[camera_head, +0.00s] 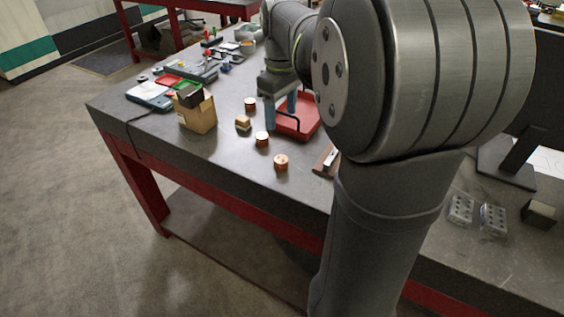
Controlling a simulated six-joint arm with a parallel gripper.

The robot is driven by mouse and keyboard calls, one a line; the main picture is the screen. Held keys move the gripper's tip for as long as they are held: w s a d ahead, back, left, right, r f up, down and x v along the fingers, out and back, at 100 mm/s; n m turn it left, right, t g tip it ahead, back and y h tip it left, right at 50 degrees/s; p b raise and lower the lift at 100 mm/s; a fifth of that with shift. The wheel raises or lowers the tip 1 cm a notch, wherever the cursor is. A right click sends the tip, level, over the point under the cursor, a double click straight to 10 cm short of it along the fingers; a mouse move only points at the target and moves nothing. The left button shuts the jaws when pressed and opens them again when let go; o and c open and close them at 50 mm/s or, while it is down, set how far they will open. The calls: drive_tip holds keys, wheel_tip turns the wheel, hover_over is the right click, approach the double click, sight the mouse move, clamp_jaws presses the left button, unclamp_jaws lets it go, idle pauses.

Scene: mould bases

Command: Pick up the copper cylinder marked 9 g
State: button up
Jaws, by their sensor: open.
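Any weight markings are too small to read, so I cannot tell which cylinder is marked 9 g. My gripper (281,112) points down, open, with nothing visible between its blue-grey fingers. In the picture it is right of the back cylinder and above the middle one, in front of part of the red tray. Its height above the table is unclear.
A red tray (311,130) with a dark handle is beside my gripper. A cardboard box (198,115) holding something black stands to the left. Tools and small trays fill the far left. My arm hides much of the table's right side.

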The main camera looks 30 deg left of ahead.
hover_over(281, 159)
wheel_tip(281, 159, down, 11)
drive_tip(key=shift+s+d+r, duration=0.15)
drive_tip(key=shift+f, duration=2.65)
drive_tip(key=shift+c, duration=0.4)
drive_tip(key=c, duration=1.2)
drive_tip(key=shift+w+a+r, duration=0.15)
drive_tip(key=shift+w+a, duration=0.05)
